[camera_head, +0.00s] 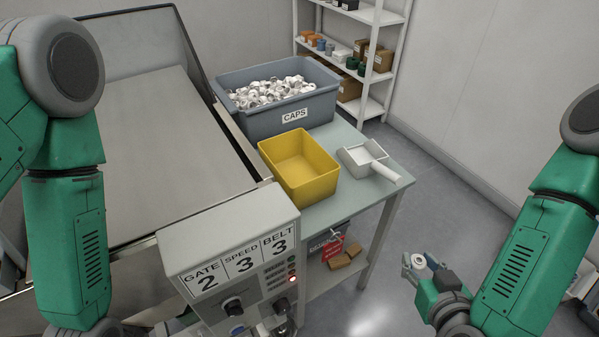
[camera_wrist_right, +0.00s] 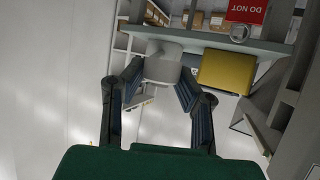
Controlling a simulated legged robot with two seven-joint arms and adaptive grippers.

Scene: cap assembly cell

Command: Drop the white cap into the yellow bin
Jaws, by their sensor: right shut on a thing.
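The white cap (camera_head: 420,262) is held in my right gripper (camera_head: 424,268), low at the right of the table in the head view. In the right wrist view the white cap (camera_wrist_right: 163,66) sits between the two dark fingers of the right gripper (camera_wrist_right: 158,85), which are shut on it. The yellow bin (camera_head: 318,185) stands on the table, up and left of the gripper in the head view, and its visible inside looks empty. My left arm shows at the left edge; I cannot make out its gripper.
A grey bin (camera_head: 262,122) marked CAPS holds many white caps behind the yellow bin. A white scoop (camera_head: 366,163) lies at the table's (camera_head: 352,205) right side. A control panel (camera_head: 235,255) stands in front. Clear floor lies right of the table.

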